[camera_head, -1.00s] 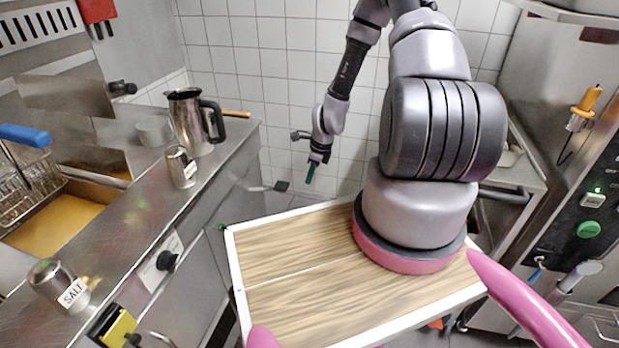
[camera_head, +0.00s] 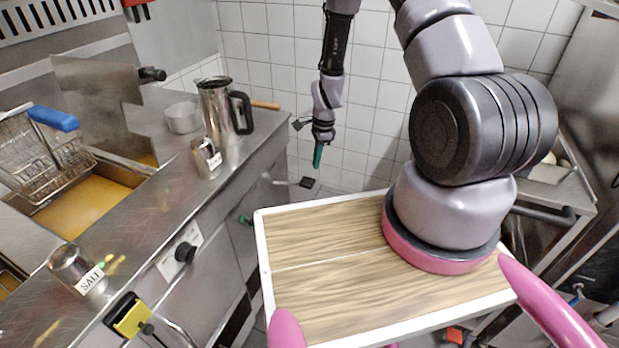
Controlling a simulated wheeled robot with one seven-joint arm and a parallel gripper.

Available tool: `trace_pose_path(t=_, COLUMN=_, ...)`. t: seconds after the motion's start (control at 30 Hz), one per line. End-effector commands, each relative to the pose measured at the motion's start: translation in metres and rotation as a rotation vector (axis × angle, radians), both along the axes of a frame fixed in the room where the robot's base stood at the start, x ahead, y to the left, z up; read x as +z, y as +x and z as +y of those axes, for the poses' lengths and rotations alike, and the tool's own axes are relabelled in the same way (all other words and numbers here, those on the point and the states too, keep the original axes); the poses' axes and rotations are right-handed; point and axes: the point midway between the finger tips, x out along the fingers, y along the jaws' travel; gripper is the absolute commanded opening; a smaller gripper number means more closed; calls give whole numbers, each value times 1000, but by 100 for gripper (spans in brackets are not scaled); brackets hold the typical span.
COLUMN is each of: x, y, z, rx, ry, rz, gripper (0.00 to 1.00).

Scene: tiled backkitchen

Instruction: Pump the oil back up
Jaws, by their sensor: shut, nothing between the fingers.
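The fryer basin holds yellow oil (camera_head: 88,207) at the left, with a wire basket (camera_head: 42,170) with a blue handle above it. A black knob (camera_head: 185,252) sits on a white plate on the fryer counter's front. Lower left of it is a yellow and black control (camera_head: 131,316). A metal rod with a black end (camera_head: 308,182) sticks out from the counter's far end. My gripper (camera_head: 318,157) hangs over the floor by the tiled wall, teal fingers down, shut and empty. It is above and right of the black end in the picture, and apart from the counter.
On the counter (camera_head: 150,215) stand a metal jug (camera_head: 222,112), a bowl (camera_head: 183,118), a shaker (camera_head: 206,158) and a salt shaker (camera_head: 76,270). My wood-topped base fills the lower middle. A steel unit (camera_head: 550,190) stands at the right. Floor shows between counter and base.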

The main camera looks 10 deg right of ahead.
Motion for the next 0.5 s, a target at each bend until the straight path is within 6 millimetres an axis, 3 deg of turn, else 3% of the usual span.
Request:
trace_pose_path(t=0.2, x=12, y=3, z=17, rx=127, ry=-27, rz=5, gripper=0)
trace_pose_path(t=0.5, x=13, y=4, z=18, rx=141, ry=-30, rz=6, gripper=0)
